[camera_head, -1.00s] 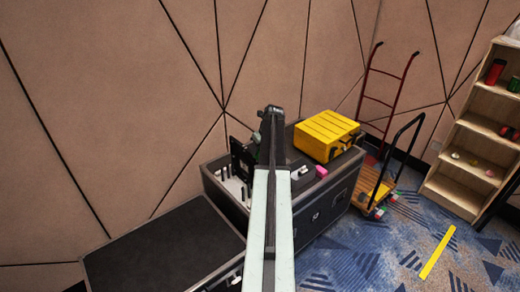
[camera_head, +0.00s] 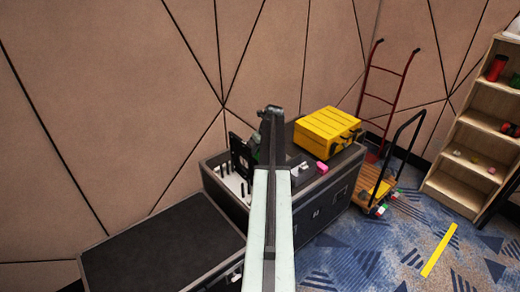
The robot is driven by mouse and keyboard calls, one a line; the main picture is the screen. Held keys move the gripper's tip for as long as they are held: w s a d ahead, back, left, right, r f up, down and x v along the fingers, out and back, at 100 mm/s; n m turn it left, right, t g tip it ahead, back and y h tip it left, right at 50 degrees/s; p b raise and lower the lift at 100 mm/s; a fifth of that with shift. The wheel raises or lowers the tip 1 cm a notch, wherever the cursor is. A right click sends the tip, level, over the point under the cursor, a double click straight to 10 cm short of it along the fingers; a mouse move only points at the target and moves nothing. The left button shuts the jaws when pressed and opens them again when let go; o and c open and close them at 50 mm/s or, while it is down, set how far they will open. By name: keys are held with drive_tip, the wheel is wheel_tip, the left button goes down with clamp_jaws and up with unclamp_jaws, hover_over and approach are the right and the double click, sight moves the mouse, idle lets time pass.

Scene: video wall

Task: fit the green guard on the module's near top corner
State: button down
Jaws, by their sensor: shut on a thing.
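The module is a black upright panel (camera_head: 240,153) at the left part of the open flight case, just left of my arm's end. My gripper (camera_head: 270,150) is at the far end of my arm, over the case and close beside the module's right edge. The arm covers most of it, and its fingertips are hard to make out. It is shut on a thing. A small dim green patch, seemingly the green guard (camera_head: 257,156), shows between the gripper and the module. Whether it touches the module's corner cannot be told.
The open case (camera_head: 211,184) has white slots at its left. A pink block (camera_head: 322,167) and a yellow case (camera_head: 327,132) sit on its right part. A dark closed case (camera_head: 165,245) stands in front left. A trolley, red hand truck (camera_head: 395,88) and wooden shelf (camera_head: 455,190) stand right.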

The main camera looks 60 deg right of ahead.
drive_tip(key=shift+f+b, duration=0.5)
idle(0.5)
drive_tip(key=shift+c, duration=1.9)
unclamp_jaws()
wheel_tip(320, 180, up, 8)
drive_tip(key=p, duration=0.8)
drive_tip(key=shift+w+r, duration=0.1)
drive_tip(key=shift+r, duration=0.05)
